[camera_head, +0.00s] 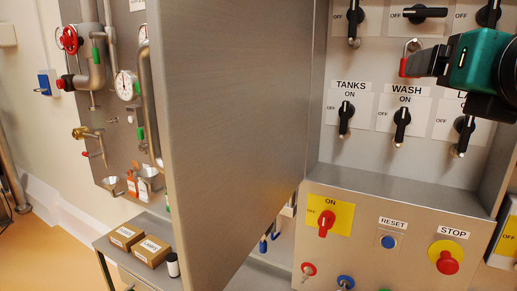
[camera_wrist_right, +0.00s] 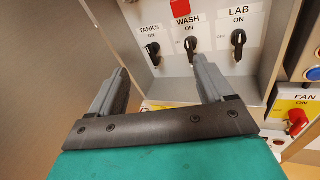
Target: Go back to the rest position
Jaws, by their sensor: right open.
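My right gripper (camera_head: 424,63) comes in from the right edge in the head view, a teal body with dark parts, in front of the switch panel. In the right wrist view its two grey fingers (camera_wrist_right: 162,72) are spread apart with nothing between them. A red padlock (camera_head: 403,67) with a metal shackle hangs on the panel above the WASH switch, just left of the gripper in the head view. It also shows at the top of the right wrist view (camera_wrist_right: 180,8). I cannot tell whether the gripper touches it. My left gripper is not in view.
Black rotary switches labelled TANKS (camera_head: 345,119) and WASH (camera_head: 402,124) sit below the gripper. A lower box carries a red knob (camera_head: 325,222), a blue RESET button (camera_head: 388,242) and a red STOP button (camera_head: 447,262). A large metal door (camera_head: 232,110) stands open on the left.

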